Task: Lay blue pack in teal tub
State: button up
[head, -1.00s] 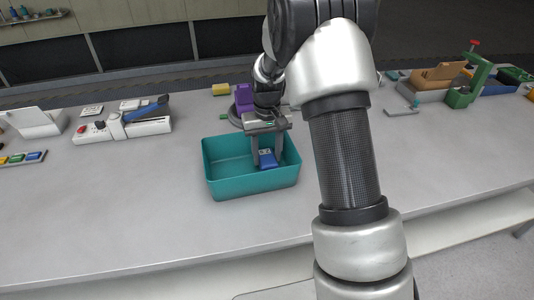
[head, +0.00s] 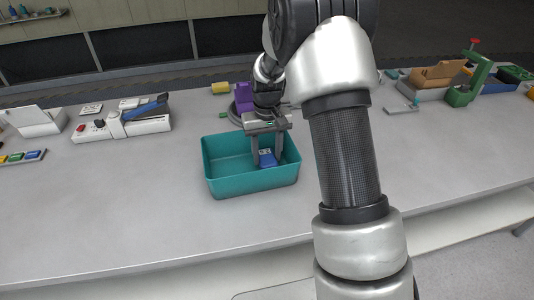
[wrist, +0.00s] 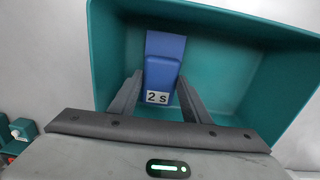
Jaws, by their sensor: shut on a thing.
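The teal tub (head: 235,184) stands on the grey bench in the middle of the head view; its wall also shows in the wrist view (wrist: 105,60). The blue pack (head: 266,159) is inside the tub's rim, toward its right part. In the wrist view the blue pack (wrist: 163,62) bears a white "2 s" label at its near end. My gripper (head: 267,160) points down into the tub and is shut on the blue pack, a finger on each side. I cannot tell whether the pack touches the tub floor.
A white device with a blue lever (head: 148,108) stands on the bench at left. A purple object (head: 243,95) is behind the tub. A green clamp frame (head: 470,85) stands at far right. The bench in front and left of the tub is clear.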

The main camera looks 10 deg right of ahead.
jog(key=shift+f, duration=0.35)
dwell(0.3)
jog(key=o, duration=1.5)
jog(key=shift+r+p, duration=5.3)
jog(key=shift+r, duration=2.7)
